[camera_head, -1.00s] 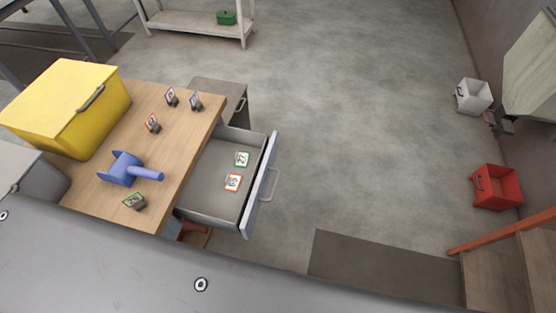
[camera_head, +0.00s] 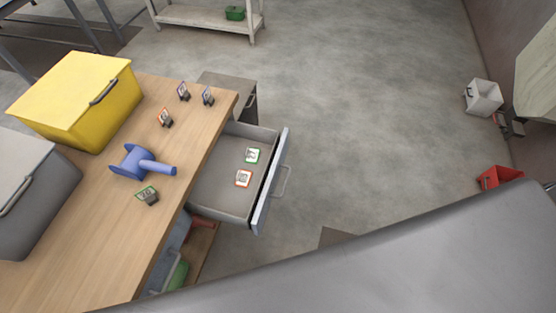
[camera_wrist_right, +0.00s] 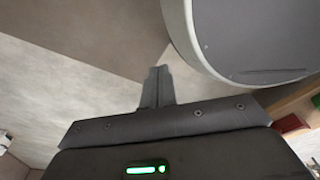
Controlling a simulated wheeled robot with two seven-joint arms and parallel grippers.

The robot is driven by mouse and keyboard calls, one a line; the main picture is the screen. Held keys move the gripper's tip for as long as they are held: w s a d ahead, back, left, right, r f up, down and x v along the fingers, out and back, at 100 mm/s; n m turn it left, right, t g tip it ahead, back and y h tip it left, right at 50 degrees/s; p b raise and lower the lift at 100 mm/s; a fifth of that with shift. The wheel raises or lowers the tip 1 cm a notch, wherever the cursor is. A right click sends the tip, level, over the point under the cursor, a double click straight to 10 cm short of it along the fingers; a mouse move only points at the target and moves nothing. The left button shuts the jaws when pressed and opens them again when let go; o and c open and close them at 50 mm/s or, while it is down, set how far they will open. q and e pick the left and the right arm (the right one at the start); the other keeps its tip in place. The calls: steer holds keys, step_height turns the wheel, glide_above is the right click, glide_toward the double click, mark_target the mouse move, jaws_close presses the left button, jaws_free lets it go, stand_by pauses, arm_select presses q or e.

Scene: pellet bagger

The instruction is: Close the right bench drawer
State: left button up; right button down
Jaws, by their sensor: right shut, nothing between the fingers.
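The bench drawer (camera_head: 228,199) stands pulled open on the right side of the wooden bench (camera_head: 95,235). Its front panel (camera_head: 273,180) has a bar handle (camera_head: 282,182) on the outer face. A large grey rounded body fills the bottom of the head view. My left gripper is not in view.
On the bench are a yellow bin (camera_head: 75,95), a grey bin (camera_head: 30,190), a blue tool (camera_head: 140,163) and several number cards. The floor right of the drawer is clear. A white bin (camera_head: 484,97) and a red bin (camera_head: 498,176) stand at the right.

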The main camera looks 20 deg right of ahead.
mark_target(281, 160)
steer(key=w+d+r+m+t+y+b, duration=0.1)
steer(key=w+d+r+m+t+b, duration=0.2)
steer(key=w, duration=0.9)
steer(key=w+d+r+m+t+y, duration=0.1)
steer(key=w+d+r+m+t, duration=0.2)
steer(key=w, duration=0.9)
steer(key=w+r+t+y+b, duration=0.2)
steer(key=w+r+y, duration=0.2)
steer(key=w+r, duration=0.75)
steer(key=w+a+r+m+g+y+b, duration=0.1)
steer(key=a+r+y, duration=0.15)
steer(key=r, duration=0.65)
steer(key=a+r+m+g+y+b, duration=0.15)
steer(key=r+y, duration=0.25)
steer(key=r, duration=0.5)
steer(key=shift+t, duration=0.45)
steer(key=x, duration=1.3)
steer(key=shift+w+a+r, duration=0.2)
steer(key=shift+a+r, duration=0.05)
steer(key=shift+a, duration=0.05)
steer(key=shift+w+a+h, duration=0.25)
steer(key=shift+w+a, duration=0.05)
steer(key=shift+a, duration=0.15)
steer(key=shift+a, duration=0.1)
